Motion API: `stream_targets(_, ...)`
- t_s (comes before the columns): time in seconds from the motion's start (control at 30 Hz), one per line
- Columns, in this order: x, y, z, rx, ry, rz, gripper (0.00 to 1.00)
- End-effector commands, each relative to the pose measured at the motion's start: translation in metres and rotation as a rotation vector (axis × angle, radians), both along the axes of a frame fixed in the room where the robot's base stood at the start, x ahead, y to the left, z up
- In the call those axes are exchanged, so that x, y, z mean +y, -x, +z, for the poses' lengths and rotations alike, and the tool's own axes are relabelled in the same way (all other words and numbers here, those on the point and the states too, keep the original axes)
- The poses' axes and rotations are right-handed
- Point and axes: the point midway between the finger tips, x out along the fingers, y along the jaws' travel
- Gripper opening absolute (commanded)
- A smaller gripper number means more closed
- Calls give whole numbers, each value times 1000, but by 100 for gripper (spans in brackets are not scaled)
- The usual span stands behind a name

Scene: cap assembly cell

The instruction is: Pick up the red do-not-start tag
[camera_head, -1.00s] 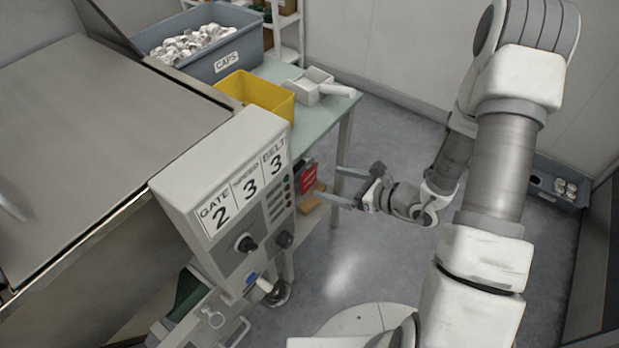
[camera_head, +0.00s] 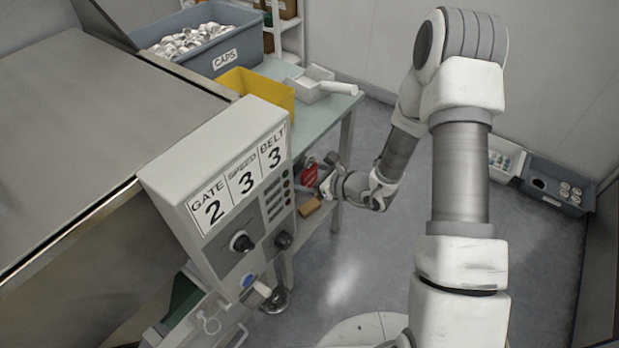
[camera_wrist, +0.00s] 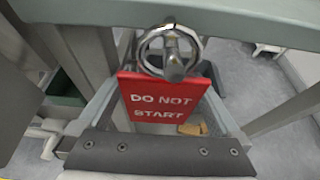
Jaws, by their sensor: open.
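The red do-not-start tag (camera_head: 309,175) hangs under the side table, just right of the control box. In the wrist view the tag (camera_wrist: 165,97) faces me with white lettering. It hangs by a metal ring (camera_wrist: 151,47) on a peg (camera_wrist: 174,62) below the table edge. My gripper (camera_head: 318,176) is at the tag, its tips partly hidden in the head view.
The control box (camera_head: 222,190) stands close left of my gripper. The table edge (camera_wrist: 230,32) runs just above the tag, and a table leg (camera_head: 346,140) stands nearby. A tan block (camera_head: 311,207) lies below the tag. The floor (camera_head: 350,260) on the right is open.

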Motion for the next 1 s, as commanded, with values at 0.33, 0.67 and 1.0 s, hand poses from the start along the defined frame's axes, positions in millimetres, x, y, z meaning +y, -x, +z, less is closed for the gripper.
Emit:
stream_targets(0.33,-1,0,1,1,1,0,62)
stream_targets(0.67,-1,0,1,0,0,0,26)
stream_targets(1.0,-1,0,18,0,0,-1,26)
